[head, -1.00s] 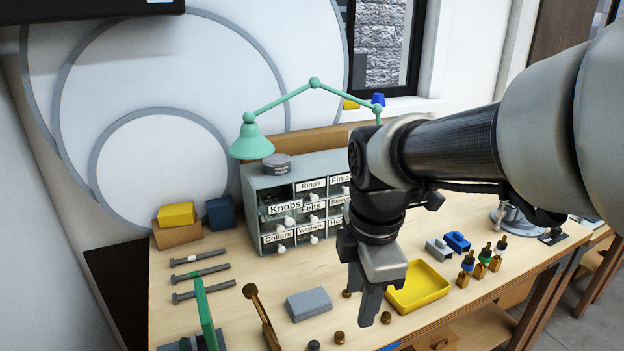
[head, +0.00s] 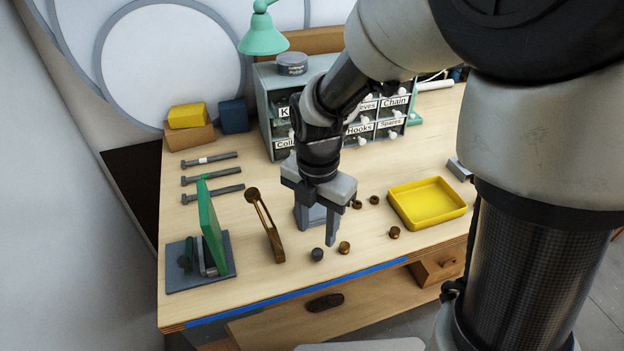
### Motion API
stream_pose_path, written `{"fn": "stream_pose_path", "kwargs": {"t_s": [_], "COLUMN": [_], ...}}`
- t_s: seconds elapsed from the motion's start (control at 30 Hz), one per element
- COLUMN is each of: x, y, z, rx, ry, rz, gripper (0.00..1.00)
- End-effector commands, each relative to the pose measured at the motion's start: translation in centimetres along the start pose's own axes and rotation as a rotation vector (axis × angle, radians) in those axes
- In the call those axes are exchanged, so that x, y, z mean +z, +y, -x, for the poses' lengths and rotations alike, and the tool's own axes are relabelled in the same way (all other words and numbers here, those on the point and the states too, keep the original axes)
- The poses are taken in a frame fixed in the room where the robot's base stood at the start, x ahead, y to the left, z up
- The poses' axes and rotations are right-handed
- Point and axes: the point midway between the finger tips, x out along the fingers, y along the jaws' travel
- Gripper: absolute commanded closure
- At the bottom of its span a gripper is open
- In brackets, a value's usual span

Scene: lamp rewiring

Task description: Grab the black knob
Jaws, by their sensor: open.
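The black knob (head: 317,254) is a small dark round piece on the workbench near its front edge, in the head view. A brass knob (head: 344,247) lies just to its right, and another brass knob (head: 394,232) is farther right. My gripper (head: 318,236) points down with its fingers apart and nothing between them. Its fingertips show just behind the black knob in the picture, apart from it. How high they are above the bench is hard to tell. My gripper partly hides the grey block (head: 306,214) and the drawer cabinet (head: 262,95).
A yellow tray (head: 428,202) is at the right. Small brass rings (head: 357,204) lie behind. The bench's front edge (head: 300,289) is close to the knob.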

Motion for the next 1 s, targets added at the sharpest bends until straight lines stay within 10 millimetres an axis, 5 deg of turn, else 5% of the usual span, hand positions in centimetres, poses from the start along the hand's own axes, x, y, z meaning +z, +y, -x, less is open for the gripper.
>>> {"fn": "stream_pose_path", "kwargs": {"t_s": [0.6, 0.9, 1.0], "x": [0.0, 0.1, 0.1], "y": [-0.1, -0.1, -0.1], "z": [-7.1, -7.6, -7.6], "rx": [-0.002, 0.000, 0.001], "ry": [0.002, -0.001, -0.001], "rz": [0.000, 0.000, -0.001], "gripper": [0.58, 0.58, 0.73]}}
